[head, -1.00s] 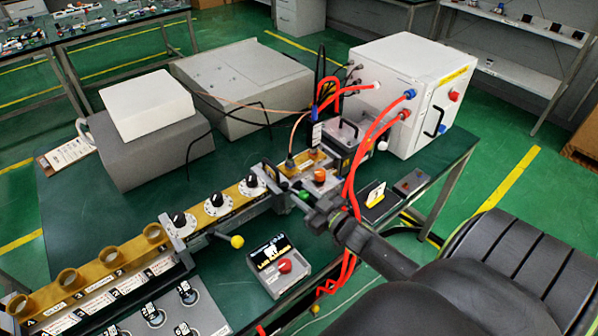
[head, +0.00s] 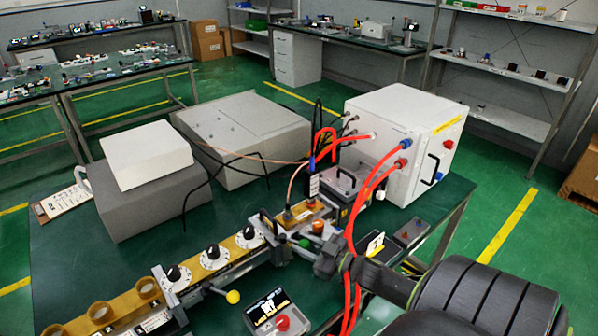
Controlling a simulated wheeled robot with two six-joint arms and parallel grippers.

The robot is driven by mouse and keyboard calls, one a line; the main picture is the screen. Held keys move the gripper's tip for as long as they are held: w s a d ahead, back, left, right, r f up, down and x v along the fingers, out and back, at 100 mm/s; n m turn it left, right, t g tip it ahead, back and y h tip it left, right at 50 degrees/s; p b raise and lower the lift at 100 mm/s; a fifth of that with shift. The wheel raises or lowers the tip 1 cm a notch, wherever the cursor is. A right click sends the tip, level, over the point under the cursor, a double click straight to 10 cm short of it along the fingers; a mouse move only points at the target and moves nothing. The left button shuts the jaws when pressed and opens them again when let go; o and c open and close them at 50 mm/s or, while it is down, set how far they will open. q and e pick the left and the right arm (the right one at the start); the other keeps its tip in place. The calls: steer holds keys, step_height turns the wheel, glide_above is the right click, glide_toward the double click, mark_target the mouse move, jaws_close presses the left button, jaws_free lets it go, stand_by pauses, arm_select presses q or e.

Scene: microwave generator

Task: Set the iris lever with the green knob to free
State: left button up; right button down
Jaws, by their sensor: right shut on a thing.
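The green knob (head: 304,243) of the iris lever shows as a small green spot at the right end of the brass waveguide line on the bench. An orange-red knob (head: 318,227) stands on the brass section just behind. The lever's exact setting and any marking for free are too small or covered to read. My left gripper is not in view.
A yellow-knobbed lever (head: 233,297) sticks out in front of the line, near a box with a red button (head: 282,323). Red cables (head: 358,240) hang close to my right arm from the white cabinet (head: 395,150). Several black dials (head: 212,252) stand on the line.

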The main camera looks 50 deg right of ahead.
steer(key=c, duration=1.1)
jaws_free()
steer(key=shift+c, duration=0.2)
steer(key=b+v, duration=0.2)
steer(key=v, duration=1.5)
steer(key=shift+s, duration=0.25)
steer(key=shift+d, duration=0.1)
steer(key=shift+c, duration=0.3)
